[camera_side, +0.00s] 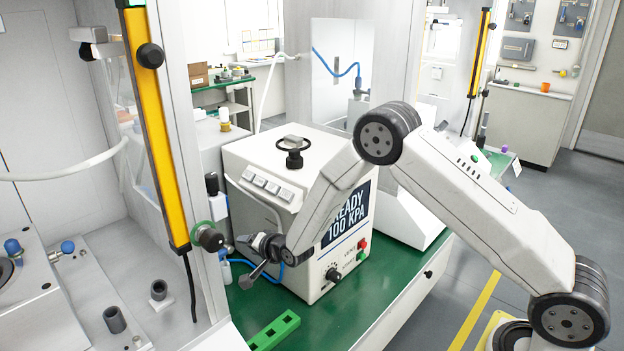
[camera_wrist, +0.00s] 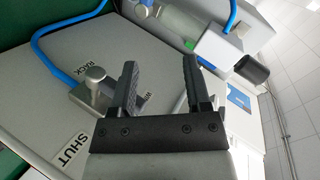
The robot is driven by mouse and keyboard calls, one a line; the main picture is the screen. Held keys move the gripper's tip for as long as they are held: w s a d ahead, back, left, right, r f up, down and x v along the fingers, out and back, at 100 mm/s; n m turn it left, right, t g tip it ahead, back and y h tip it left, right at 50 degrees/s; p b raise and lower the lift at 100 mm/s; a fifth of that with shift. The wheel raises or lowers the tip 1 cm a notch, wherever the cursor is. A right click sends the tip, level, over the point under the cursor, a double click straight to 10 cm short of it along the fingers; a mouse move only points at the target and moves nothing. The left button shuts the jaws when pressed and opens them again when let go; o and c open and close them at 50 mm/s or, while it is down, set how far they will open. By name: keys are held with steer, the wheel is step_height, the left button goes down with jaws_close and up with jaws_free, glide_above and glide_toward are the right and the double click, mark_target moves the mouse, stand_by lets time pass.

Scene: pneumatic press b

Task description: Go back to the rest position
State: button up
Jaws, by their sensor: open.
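My gripper (camera_side: 250,243) is at the left side of the white press unit (camera_side: 325,148) in the side view. In the wrist view its two black fingers (camera_wrist: 160,66) stand apart, with nothing seen held between them. A metal fitting with a rounded knob (camera_wrist: 96,76) lies just beyond the left finger; I cannot tell if they touch. A grey panel (camera_wrist: 75,45) with a SHUT label (camera_wrist: 69,150) lies behind the fingers. The unit's display (camera_side: 348,216) reads READY 100 KPA.
A green bench (camera_side: 395,300) carries the unit. A green block with holes (camera_side: 273,332) lies at its front. A yellow post (camera_side: 152,130) stands left of my gripper. A blue hose (camera_wrist: 50,35) loops near the fitting. Open floor (camera_side: 540,190) lies to the right.

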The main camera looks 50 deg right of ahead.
steer(key=s+d+r+n+g, duration=0.1)
steer(key=s+r+n+g, duration=0.2)
steer(key=s, duration=0.8)
steer(key=s+d+r+n+g, duration=0.2)
steer(key=s+r+n+g, duration=0.1)
steer(key=s, duration=0.7)
steer(key=s+d+r+n+g, duration=0.1)
steer(key=s+r+n+g, duration=0.2)
steer(key=s+n, duration=0.3)
steer(key=s+g, duration=0.1)
steer(key=s, duration=0.4)
steer(key=shift+s+d, duration=0.2)
steer(key=shift+s, duration=0.1)
